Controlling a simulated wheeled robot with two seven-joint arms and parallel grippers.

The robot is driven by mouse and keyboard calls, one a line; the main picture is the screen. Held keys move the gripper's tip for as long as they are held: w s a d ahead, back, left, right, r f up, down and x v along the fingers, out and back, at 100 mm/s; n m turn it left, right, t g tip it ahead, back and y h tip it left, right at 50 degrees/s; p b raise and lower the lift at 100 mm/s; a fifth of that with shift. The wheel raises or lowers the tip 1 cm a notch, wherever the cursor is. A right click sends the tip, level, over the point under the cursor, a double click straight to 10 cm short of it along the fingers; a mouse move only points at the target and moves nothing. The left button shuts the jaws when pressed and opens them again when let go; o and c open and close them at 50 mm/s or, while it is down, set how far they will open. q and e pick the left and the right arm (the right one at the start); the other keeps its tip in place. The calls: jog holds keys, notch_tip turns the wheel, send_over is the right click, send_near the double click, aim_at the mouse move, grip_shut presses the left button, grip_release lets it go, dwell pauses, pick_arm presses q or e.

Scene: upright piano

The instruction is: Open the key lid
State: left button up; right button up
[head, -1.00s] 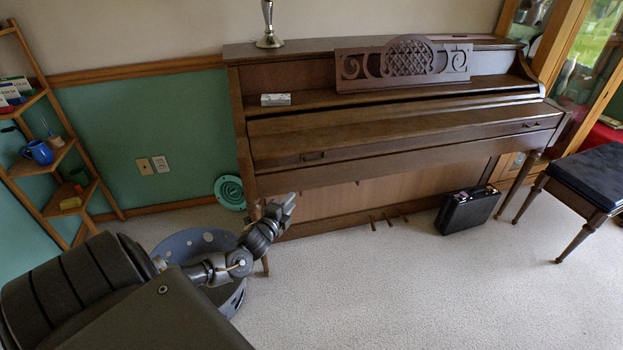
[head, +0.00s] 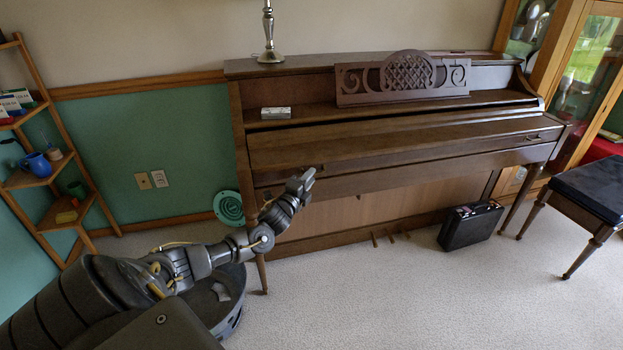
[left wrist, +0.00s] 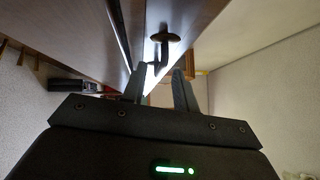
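The brown upright piano's key lid (head: 400,138) is closed, lying along the front over the keys. A small dark pull handle (head: 532,137) shows near its right end. The left handle is hidden behind my gripper in the head view. My left gripper (head: 304,180) is at the lid's front face, near its left end. In the left wrist view the two fingers (left wrist: 160,72) are apart. A dark handle (left wrist: 165,37) with a round plate is just beyond and between their tips; I cannot tell if they touch it. My right gripper is not in view.
A metal candlestick (head: 269,35) and a carved music rest (head: 405,78) are on the piano. A black case (head: 470,225) stands on the floor below, and a padded bench (head: 600,195) is at the right. A corner shelf (head: 45,165) is at the left.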

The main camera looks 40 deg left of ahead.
pick_arm(q)
jog(key=shift+x, duration=0.8)
jog(key=shift+c, duration=0.4)
grip_shut()
